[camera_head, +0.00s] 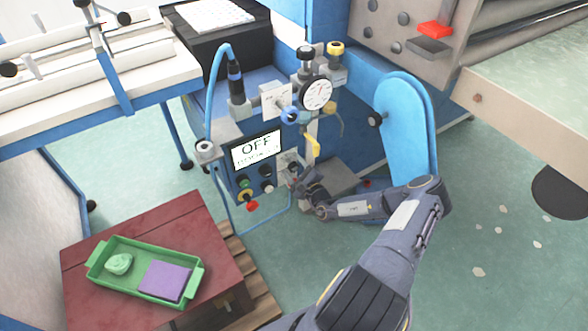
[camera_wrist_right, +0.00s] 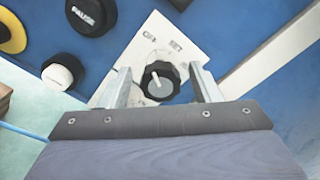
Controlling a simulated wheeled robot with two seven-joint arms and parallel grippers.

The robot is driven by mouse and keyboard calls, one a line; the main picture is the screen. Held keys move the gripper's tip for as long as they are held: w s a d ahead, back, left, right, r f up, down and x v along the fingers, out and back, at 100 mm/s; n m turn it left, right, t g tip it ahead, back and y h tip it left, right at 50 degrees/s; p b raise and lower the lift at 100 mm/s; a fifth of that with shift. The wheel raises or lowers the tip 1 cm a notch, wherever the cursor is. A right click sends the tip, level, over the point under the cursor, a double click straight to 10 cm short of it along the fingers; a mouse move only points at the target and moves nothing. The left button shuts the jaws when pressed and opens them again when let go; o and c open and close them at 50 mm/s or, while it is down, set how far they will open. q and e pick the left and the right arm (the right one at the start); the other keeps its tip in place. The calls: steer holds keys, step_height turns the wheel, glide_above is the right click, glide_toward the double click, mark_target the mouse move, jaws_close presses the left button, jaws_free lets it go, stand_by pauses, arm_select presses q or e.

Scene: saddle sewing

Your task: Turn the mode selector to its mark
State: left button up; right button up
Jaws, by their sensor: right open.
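The mode selector (camera_wrist_right: 159,81) is a black ribbed knob with a grey face and a white pointer line. It sits on a white plate (camera_wrist_right: 150,45) with lettering that reads roughly "OFF" and "SET". In the right wrist view my right gripper (camera_wrist_right: 163,82) is open, with one finger on each side of the knob; I cannot tell whether they touch it. The pointer tilts up and slightly left. In the head view my right gripper (camera_head: 297,182) is at the control box, and the selector plate (camera_head: 290,163) is small there. My left gripper is not in view.
The control box display (camera_head: 256,150) reads "OFF". Several buttons sit left of the selector, including a black one marked "PAUSE" (camera_wrist_right: 92,14) and a white-faced one (camera_wrist_right: 60,73). A green tray (camera_head: 113,279) rests on a dark red surface at lower left. A pressure gauge (camera_head: 317,94) is above.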

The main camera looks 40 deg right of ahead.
steer(key=c, duration=1)
